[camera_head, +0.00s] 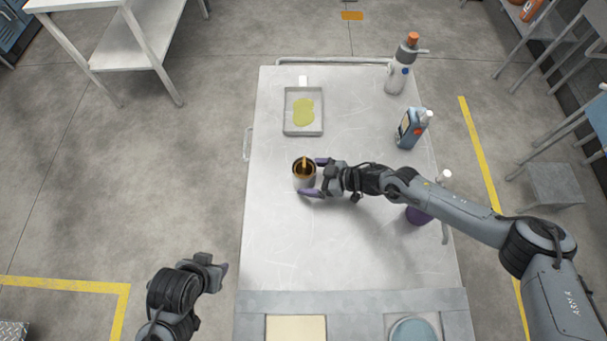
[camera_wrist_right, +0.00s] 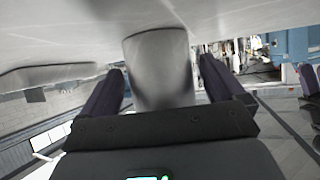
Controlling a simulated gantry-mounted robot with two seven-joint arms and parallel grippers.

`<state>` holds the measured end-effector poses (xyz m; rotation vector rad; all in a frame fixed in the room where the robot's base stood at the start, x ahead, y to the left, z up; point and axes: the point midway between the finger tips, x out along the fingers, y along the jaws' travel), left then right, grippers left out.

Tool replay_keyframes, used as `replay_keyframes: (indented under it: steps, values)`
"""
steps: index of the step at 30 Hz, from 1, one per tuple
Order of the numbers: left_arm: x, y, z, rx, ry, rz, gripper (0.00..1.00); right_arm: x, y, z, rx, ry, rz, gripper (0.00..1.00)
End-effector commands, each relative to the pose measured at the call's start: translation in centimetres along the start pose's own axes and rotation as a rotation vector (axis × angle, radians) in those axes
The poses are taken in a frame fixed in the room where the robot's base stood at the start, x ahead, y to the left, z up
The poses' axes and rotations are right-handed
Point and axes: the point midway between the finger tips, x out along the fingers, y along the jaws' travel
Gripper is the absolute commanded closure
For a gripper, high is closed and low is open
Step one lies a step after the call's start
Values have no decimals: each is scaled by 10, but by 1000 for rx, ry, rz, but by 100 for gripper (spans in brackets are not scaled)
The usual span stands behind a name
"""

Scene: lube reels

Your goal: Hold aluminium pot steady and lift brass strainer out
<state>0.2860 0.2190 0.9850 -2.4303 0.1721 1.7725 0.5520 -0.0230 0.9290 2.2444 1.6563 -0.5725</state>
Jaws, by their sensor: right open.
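The aluminium pot (camera_head: 304,184) stands upright on the bench, a small grey metal cylinder. The brass strainer (camera_head: 305,166) sits inside it, with its golden part showing at the mouth; its lower part is hidden. My right gripper (camera_head: 316,177) is open, coming in from the right, its two purple fingers at the pot's right side. In the right wrist view the pot's grey wall (camera_wrist_right: 158,65) stands between the two spread fingers (camera_wrist_right: 160,88). Contact cannot be told. My left gripper (camera_head: 215,273) hangs off the bench at the lower left, away from the pot; its jaws are unclear.
A tray (camera_head: 303,132) with yellow-green liquid lies behind the pot. A grey sprayer with an orange cap (camera_head: 400,72), a blue can (camera_head: 411,129) and a purple bottle (camera_head: 417,215) stand to the right. The bench (camera_head: 290,250) is clear left of and in front of the pot.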

Motion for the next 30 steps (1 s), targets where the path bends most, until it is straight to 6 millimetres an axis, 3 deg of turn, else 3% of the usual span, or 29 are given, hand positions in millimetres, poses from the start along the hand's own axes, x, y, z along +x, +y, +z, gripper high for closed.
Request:
replay_keyframes:
  steps: [6,18,24,30]
  values:
    - [9,-1,3,3,0,-3,57,14,0,1,1,-1,1,4]
    - [9,1,2,-2,2,2,57,16,0,0,0,-1,1,4]
    - [9,2,2,-9,3,7,57,16,0,0,0,-1,1,35]
    - [9,2,1,-9,4,7,57,16,0,0,0,-1,1,38]
